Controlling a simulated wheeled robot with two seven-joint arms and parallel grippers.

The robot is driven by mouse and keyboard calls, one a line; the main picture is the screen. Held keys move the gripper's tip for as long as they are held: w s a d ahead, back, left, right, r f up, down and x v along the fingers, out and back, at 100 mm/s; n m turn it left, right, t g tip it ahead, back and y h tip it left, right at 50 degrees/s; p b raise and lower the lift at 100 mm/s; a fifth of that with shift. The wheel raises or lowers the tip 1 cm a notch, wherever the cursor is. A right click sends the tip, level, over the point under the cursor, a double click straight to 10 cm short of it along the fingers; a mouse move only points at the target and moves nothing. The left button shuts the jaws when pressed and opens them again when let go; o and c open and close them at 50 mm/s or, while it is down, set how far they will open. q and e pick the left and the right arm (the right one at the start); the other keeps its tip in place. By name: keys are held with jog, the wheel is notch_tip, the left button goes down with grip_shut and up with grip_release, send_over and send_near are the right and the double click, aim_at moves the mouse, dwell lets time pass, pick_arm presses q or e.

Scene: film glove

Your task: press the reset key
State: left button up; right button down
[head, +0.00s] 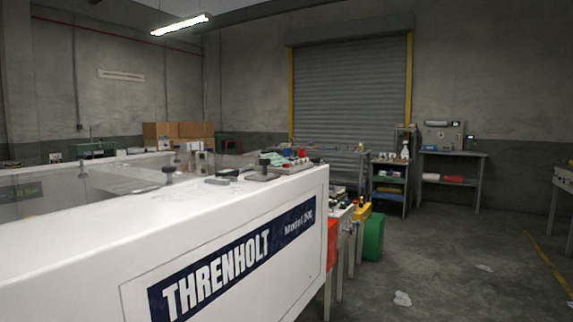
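I cannot make out a reset key in the head view. A large white machine (80,255) marked THRENHOLT fills the lower left, close in front of me. Small control boxes (343,212) with knobs or buttons show beyond its right end, too small to read. A grey panel (443,136) with small fittings is at the back wall, above a bench; its details are too small to tell. Neither of my grippers is in view.
A grey shelf bench (452,155) and a roller shutter (350,90) are at the back. The concrete floor (450,260) at right is mostly free, with some scraps.

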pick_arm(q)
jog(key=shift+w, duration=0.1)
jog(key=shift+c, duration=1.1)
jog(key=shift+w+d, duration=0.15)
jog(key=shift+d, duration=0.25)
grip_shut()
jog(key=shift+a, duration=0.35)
